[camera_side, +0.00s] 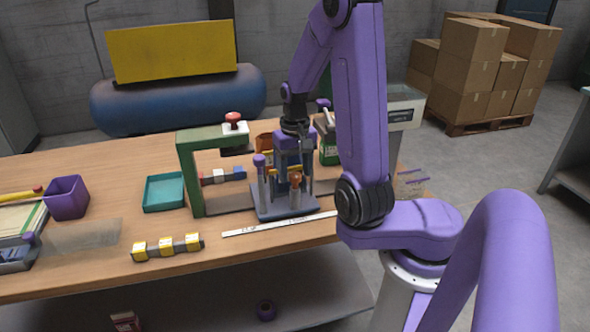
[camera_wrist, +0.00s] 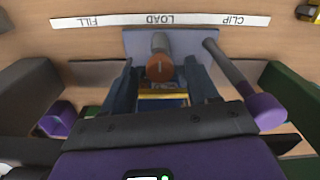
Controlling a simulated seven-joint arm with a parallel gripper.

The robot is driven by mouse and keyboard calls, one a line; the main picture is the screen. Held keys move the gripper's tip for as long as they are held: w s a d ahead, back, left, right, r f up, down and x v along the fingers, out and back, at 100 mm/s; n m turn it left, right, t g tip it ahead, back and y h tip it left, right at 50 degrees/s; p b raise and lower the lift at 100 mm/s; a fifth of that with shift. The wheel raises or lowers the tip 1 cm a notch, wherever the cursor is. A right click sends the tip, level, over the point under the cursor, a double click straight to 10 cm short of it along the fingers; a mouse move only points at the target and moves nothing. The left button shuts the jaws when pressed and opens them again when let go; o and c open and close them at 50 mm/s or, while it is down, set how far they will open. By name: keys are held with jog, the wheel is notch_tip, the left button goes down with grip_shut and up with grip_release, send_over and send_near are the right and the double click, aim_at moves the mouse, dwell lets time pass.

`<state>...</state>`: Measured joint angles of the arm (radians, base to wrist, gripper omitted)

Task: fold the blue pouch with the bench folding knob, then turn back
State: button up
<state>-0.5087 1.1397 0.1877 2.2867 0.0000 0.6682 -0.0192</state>
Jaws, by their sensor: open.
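My gripper (camera_side: 293,157) points down over a grey fixture on the bench, its fingers apart. In the wrist view, an orange-brown knob (camera_wrist: 160,68) on a grey post shows between the open fingertips; I cannot tell whether they touch it. The knob also shows at the front of the fixture in the side view (camera_side: 295,179). A purple knob (camera_wrist: 265,110) tops a grey rod beside it. A blue patch, perhaps the blue pouch (camera_wrist: 165,103), shows behind yellow bars between my fingers, mostly hidden. The fixture's grey base plate (camera_side: 268,214) lies below.
A green press frame (camera_side: 188,170) stands close left of the fixture. A white strip (camera_side: 262,228) marked FILL, LOAD and CLIP lies in front.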

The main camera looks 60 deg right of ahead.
jog(key=shift+f, duration=0.15)
jog(key=c, duration=1)
jog(key=shift+c, duration=0.2)
jog(key=shift+m, duration=0.4)
jog(key=m, duration=0.3)
jog(key=shift+m, duration=2)
